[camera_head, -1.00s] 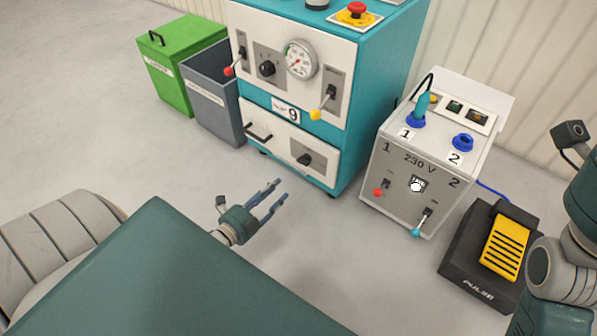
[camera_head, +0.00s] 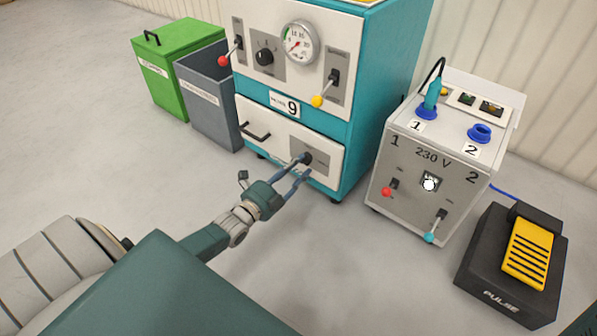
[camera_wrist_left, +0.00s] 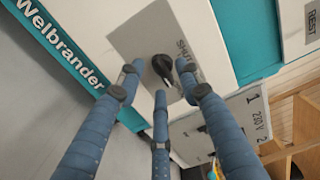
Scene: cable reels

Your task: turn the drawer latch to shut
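The drawer latch is a black round knob (camera_head: 307,158) on a grey plate at the right of the white drawer front (camera_head: 270,146). In the left wrist view the latch knob (camera_wrist_left: 163,65) sits on the grey plate, whose lettering is partly hidden. The drawer looks flush with the teal cabinet. My left gripper (camera_head: 304,167) reaches the drawer front. Its blue fingers are open, with tips at either side of the knob and one below (camera_wrist_left: 158,72). A gap shows between fingers and knob; contact is not clear. My right gripper is out of view.
The drawer's black bar handle (camera_head: 255,132) is left of the latch. A grey bin (camera_head: 213,112) and green bin (camera_head: 180,65) stand left of the teal cabinet (camera_head: 378,80). A white 230 V box (camera_head: 410,205) and black pulse pedal (camera_head: 500,285) stand right. Floor in front is clear.

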